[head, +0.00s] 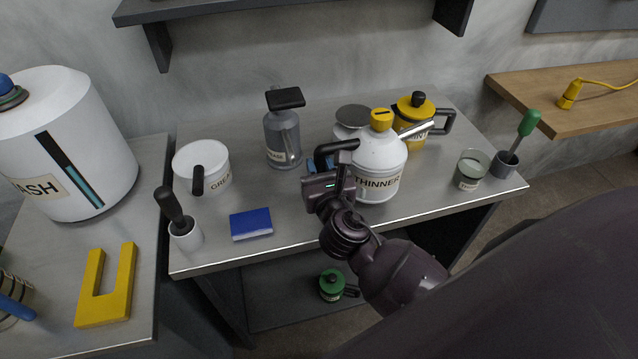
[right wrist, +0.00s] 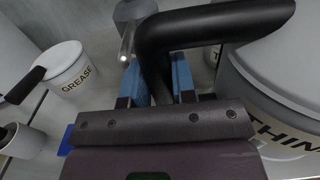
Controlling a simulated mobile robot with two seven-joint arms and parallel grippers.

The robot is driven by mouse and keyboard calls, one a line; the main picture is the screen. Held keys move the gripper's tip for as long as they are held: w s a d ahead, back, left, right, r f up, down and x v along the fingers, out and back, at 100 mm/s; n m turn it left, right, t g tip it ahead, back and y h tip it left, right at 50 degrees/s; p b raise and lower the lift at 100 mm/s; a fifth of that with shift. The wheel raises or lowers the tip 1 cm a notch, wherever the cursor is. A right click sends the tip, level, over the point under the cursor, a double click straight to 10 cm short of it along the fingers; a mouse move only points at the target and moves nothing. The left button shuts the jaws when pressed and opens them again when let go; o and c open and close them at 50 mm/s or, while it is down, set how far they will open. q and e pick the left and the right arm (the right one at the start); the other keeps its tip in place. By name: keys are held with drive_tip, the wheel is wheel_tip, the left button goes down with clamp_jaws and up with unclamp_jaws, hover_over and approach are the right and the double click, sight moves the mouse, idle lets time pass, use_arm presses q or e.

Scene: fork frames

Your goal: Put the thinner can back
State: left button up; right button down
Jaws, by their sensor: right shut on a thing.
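The thinner can (head: 382,162) is white with a yellow cap, a silver spout pointing right and a black handle on its left. It is upright over the right half of the steel bench; I cannot tell whether its base touches the top. My right gripper (head: 320,166) is shut on the black handle. In the right wrist view the blue fingers (right wrist: 158,78) stand on both sides of the handle (right wrist: 215,24), with the can's body (right wrist: 285,80) at right. My left gripper is not in view.
On the bench (head: 300,215) stand the grease pot (head: 203,160), a grey pump bottle (head: 283,138), a blue block (head: 251,224), a brush cup (head: 186,238), a yellow can (head: 408,128), a glass jar (head: 470,170) and a green-handled brush cup (head: 504,165). A grey-lidded container (head: 352,115) stands close behind the thinner can.

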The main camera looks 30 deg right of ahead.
wheel_tip(320, 180, down, 4)
drive_tip(key=shift+f+b, duration=0.1)
drive_tip(key=shift+b, duration=0.7)
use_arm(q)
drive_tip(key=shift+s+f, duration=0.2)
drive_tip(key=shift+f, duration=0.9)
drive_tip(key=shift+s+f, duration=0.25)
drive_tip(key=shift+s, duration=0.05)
use_arm(e)
drive_tip(key=shift+f, duration=0.2)
drive_tip(key=c, duration=0.9)
unclamp_jaws()
drive_tip(key=shift+c, duration=0.2)
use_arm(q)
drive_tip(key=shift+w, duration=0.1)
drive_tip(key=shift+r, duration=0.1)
